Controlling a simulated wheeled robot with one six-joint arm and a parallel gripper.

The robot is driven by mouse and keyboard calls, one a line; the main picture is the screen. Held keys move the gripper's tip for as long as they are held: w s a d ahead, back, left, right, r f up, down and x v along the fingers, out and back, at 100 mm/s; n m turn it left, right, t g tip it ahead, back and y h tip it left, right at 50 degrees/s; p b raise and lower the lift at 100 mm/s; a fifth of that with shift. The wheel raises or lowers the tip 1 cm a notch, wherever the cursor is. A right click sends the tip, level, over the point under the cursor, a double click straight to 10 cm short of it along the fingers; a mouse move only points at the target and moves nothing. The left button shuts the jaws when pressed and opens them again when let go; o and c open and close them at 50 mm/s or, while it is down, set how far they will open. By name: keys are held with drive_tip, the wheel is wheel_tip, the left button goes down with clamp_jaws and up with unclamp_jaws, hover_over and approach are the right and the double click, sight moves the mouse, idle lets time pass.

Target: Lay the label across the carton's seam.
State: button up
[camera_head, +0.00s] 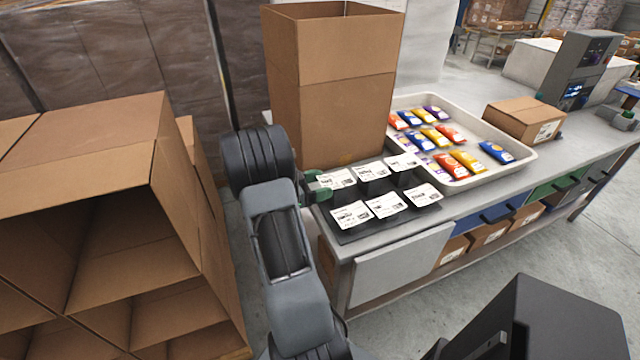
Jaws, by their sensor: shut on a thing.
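My gripper (318,188) is at the left edge of a dark mat (375,225) on the bench. It is shut on the edge of the back-left white printed label (338,178); the small fingertips are partly hidden, and I cannot tell whether the label is clear of the mat. Several more white labels lie in two rows on the mat, such as the front-left one (351,214). A small closed brown carton (515,122) stands at the right beyond the tray, with a white label on its side. Its top seam is too small to make out clearly.
A tall open carton (335,110) stands behind the mat. A white tray (527,160) of colourful packets lies between mat and small carton. A grey device (580,70) stands at the back right. Stacked open cartons (95,190) fill the left.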

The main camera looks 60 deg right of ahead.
drive_tip(key=shift+f, duration=0.1)
drive_tip(key=shift+f, duration=0.15)
drive_tip(key=o, duration=0.9)
drive_tip(key=shift+b, duration=0.3)
